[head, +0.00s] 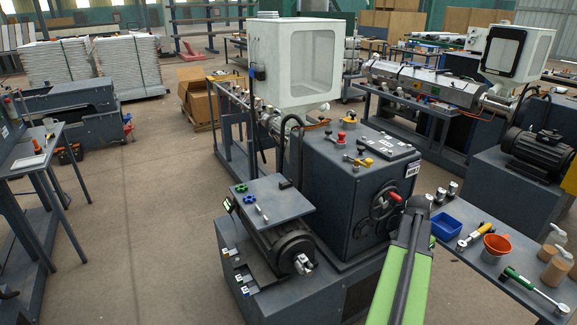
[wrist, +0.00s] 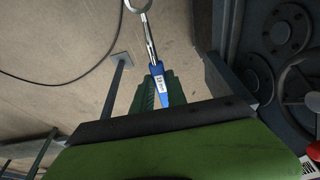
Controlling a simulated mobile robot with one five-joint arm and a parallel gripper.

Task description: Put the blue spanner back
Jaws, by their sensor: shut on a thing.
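The blue spanner (wrist: 159,88) is in the wrist view, with a blue handle that bears a white label. Its metal shank runs up to a ring end that is cut off by the top edge. My gripper (wrist: 157,84) has its green fingers shut on the handle from both sides. Bare floor lies behind the spanner in the wrist view. In the head view my green arm rises from the bottom, right of the middle, in front of the machine. I cannot make out the spanner or the fingers there.
The dark machine block (head: 345,205) with a red-handled wheel stands beside my arm. The bench (head: 467,258) on the right holds a blue bin (head: 446,227), an orange funnel (head: 497,243), a green-handled tool (head: 530,287) and bottles.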

